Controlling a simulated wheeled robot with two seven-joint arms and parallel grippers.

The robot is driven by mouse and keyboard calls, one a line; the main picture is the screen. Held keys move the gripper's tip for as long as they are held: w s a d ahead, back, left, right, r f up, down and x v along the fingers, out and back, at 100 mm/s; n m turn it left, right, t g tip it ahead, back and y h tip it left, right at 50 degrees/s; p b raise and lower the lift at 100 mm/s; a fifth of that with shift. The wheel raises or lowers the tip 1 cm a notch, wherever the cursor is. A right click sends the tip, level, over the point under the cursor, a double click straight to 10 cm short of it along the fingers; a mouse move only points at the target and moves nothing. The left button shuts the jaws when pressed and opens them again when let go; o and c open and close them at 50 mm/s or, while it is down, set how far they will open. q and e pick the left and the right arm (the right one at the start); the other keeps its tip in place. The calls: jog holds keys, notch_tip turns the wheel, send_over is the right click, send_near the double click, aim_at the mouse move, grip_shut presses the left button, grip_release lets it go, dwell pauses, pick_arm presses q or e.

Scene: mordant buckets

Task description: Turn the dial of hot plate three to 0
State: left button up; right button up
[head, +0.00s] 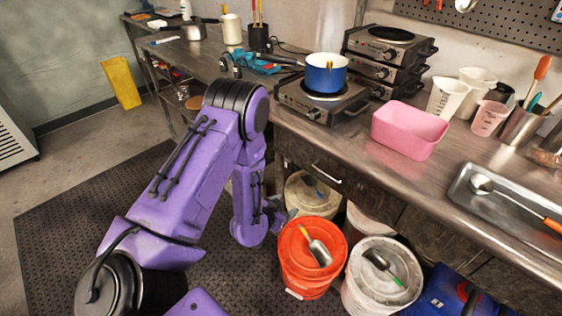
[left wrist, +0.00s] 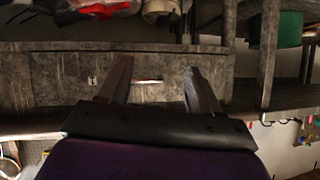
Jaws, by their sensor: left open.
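A hot plate (head: 312,107) with a blue pot on it stands at the front of the steel counter. Several more hot plates (head: 385,70) are stacked behind it against the wall. Dark dials show on their fronts; I cannot read their numbers or settings, or tell which plate is three. My left gripper (head: 278,211) hangs low in front of the drawers, below the counter and above the buckets, well apart from the hot plates. In the left wrist view its two fingers (left wrist: 157,66) are spread and empty, facing a drawer front with a handle. My right gripper is not in view.
The blue pot (head: 326,77) and a pink tub (head: 409,130) stand near the counter's front edge. An orange bucket (head: 292,268) and a white-lidded bucket (head: 362,300) stand on the floor below. A metal tray (head: 470,205) lies at the right.

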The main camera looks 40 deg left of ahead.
pick_arm(q)
jog(key=shift+s+d+f+n+g, duration=0.2)
jog(key=shift+s+f+g, duration=0.05)
jog(key=shift+s+f, duration=0.3)
jog(key=shift+s+d+f+n+g, duration=0.15)
jog(key=shift+s+f+n+g, duration=0.1)
jog(key=shift+s+f, duration=0.25)
jog(key=s+d+f+n+g, duration=0.1)
jog(key=s+f+n+g, duration=0.1)
jog(key=s, duration=0.6)
jog(key=s+d+f+n+g+y, duration=0.1)
jog(key=s+d+f+n+g, duration=0.1)
jog(key=s, duration=0.6)
jog(key=s+d+f+n+g+y, duration=0.1)
jog(key=s+f+n+g, duration=0.1)
jog(key=s, duration=0.5)
jog(key=shift+s+d+f+n+g, duration=0.15)
jog(key=shift+s+f+n+g, duration=0.25)
jog(key=shift+f+g, duration=0.4)
